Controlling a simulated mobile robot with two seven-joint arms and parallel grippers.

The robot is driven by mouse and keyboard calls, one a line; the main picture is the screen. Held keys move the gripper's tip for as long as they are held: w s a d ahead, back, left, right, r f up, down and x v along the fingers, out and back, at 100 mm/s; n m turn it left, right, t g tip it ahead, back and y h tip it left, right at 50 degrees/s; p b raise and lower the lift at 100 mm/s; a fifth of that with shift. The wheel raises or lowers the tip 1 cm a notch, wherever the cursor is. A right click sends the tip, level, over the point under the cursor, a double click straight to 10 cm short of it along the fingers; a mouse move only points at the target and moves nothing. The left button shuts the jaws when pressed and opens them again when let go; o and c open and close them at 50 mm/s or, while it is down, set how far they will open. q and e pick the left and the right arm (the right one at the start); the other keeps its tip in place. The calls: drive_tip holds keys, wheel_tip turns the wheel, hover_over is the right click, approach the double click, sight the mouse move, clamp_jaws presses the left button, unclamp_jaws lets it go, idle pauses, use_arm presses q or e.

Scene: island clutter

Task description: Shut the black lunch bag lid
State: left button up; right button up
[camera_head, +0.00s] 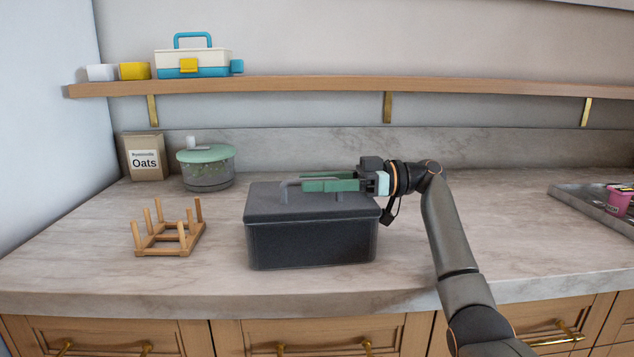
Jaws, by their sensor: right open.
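The black lunch bag (312,243) stands on the counter in the middle of the head view. Its lid (262,206) lies flat over the top and looks down all round, though its back edge is partly hidden. A grey carry handle (286,192) stands up from the lid. My right gripper (308,181) reaches in from the right just above the lid, with its green fingers pointing left. It is open, with the fingers close beside the handle. I cannot tell whether they touch it. My left gripper is not in view.
A wooden peg rack (163,239) stands left of the bag. Behind it are an oats box (145,158) and a green-lidded salad spinner (207,168). A metal tray (591,207) with a pink cup (619,199) lies far right. A wooden shelf (330,87) runs above. Counter between bag and tray is clear.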

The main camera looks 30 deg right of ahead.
sight(357, 198)
drive_tip(key=v, duration=0.7)
drive_tip(key=shift+d+r, duration=0.1)
drive_tip(key=shift+d, duration=0.15)
use_arm(q)
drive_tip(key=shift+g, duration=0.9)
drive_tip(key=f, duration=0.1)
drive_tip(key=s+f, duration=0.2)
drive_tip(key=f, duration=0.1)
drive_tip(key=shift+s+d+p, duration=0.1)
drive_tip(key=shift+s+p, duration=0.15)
drive_tip(key=shift+p, duration=0.15)
use_arm(e)
drive_tip(key=v, duration=0.5)
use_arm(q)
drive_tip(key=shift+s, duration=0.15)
use_arm(e)
drive_tip(key=shift+s, duration=0.15)
